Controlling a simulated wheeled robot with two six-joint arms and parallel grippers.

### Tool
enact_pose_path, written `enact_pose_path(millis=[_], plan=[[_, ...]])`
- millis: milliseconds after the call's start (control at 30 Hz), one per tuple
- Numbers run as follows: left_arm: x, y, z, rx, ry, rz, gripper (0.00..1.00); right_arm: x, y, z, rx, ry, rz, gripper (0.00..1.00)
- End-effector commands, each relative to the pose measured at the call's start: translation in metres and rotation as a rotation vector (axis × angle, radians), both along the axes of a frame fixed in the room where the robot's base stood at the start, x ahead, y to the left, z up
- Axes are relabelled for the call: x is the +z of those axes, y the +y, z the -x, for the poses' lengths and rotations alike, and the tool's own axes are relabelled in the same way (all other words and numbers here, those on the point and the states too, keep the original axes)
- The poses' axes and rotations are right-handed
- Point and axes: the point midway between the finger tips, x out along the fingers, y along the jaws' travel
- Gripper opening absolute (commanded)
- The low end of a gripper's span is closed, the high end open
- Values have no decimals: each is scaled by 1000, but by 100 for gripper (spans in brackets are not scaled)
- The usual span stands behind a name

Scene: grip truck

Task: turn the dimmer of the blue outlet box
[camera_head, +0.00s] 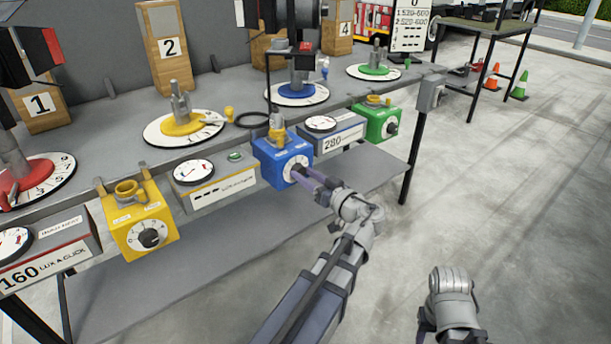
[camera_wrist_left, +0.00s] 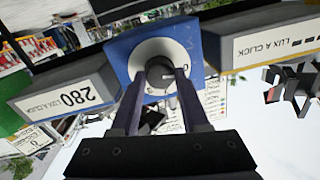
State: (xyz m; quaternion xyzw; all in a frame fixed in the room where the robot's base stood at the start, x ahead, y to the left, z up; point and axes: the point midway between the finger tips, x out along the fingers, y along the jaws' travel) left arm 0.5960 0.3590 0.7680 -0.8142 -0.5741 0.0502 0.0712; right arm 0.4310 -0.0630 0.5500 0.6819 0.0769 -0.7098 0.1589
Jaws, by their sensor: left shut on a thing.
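The blue outlet box (camera_head: 270,167) hangs on the bench's front rail, with a white round dial and a dark dimmer knob on its face. In the left wrist view the blue box (camera_wrist_left: 120,48) is upside down, and its dimmer knob (camera_wrist_left: 160,72) sits between my fingers. My left gripper (camera_head: 300,175) reaches the dial from the lower right and is shut on the knob. Its two fingers show in the left wrist view (camera_wrist_left: 160,88), one on each side of the knob. Part of my right arm shows at the lower right; its fingertips are not visible.
A yellow box (camera_head: 137,220) and a green box (camera_head: 376,128) hang on the same rail. A grey meter (camera_head: 205,180) and the 280 meter (camera_head: 330,130) flank the blue box closely. Open floor lies right of the bench.

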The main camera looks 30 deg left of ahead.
Motion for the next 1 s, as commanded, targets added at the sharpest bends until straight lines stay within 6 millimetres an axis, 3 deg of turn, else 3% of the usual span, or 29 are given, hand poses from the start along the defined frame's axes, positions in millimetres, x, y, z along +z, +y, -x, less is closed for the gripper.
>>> enact_pose_path(millis=[367,1000], plan=[[-1,0,0,0,108,-44,0,-2,0,0,0,0,0,50],[-2,0,0,0,652,-269,0,-9,0,0,2,0,-1,50]])
